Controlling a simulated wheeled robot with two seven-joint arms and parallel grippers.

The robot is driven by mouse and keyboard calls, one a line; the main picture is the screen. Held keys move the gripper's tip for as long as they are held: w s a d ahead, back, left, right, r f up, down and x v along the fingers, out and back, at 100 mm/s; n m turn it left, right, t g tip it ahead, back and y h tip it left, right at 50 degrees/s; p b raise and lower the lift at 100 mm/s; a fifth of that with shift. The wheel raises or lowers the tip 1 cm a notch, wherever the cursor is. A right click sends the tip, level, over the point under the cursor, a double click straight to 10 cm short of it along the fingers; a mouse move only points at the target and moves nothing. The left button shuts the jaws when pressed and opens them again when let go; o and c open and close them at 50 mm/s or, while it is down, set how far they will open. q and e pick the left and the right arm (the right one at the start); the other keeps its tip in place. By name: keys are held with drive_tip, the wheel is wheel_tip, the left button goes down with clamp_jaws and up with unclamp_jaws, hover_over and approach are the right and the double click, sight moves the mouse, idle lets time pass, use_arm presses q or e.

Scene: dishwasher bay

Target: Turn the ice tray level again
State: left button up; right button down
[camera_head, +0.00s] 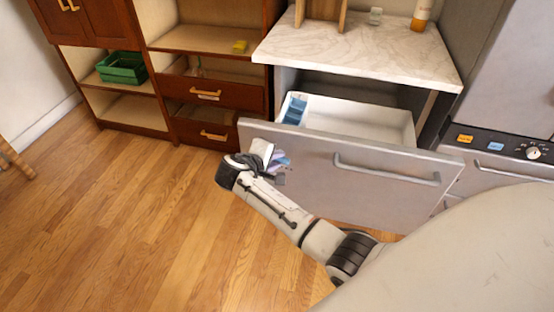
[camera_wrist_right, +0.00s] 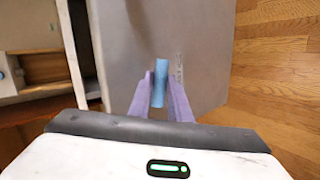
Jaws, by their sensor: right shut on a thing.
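A blue piece with ridges or compartments (camera_head: 294,108), which looks like the ice tray, is at the left end of the open white drawer (camera_head: 365,123). It appears tilted against the drawer's left wall. My right gripper (camera_head: 283,162) is outside the drawer, in front of the left part of its grey front. In the right wrist view its purple fingers (camera_wrist_right: 161,92) are shut on a narrow light-blue bar (camera_wrist_right: 160,72). I cannot tell what this bar belongs to. My left gripper is not in view.
The drawer's grey front (camera_head: 330,190) has a bar handle (camera_head: 385,171). A marble counter (camera_head: 365,45) lies above it, with a bottle (camera_head: 421,15). Wooden shelves at left hold a green crate (camera_head: 122,68) and a yellow item (camera_head: 239,46). The wooden floor (camera_head: 140,220) at left is clear.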

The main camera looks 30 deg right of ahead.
drive_tip(key=shift+w+n+g+h, duration=0.1)
drive_tip(key=shift+n+g+h, duration=0.4)
drive_tip(key=shift+n+h, duration=0.15)
idle(0.3)
drive_tip(key=c, duration=1.9)
unclamp_jaws()
drive_tip(key=shift+a, duration=0.1)
drive_tip(key=v, duration=1)
drive_tip(key=shift+a, duration=0.15)
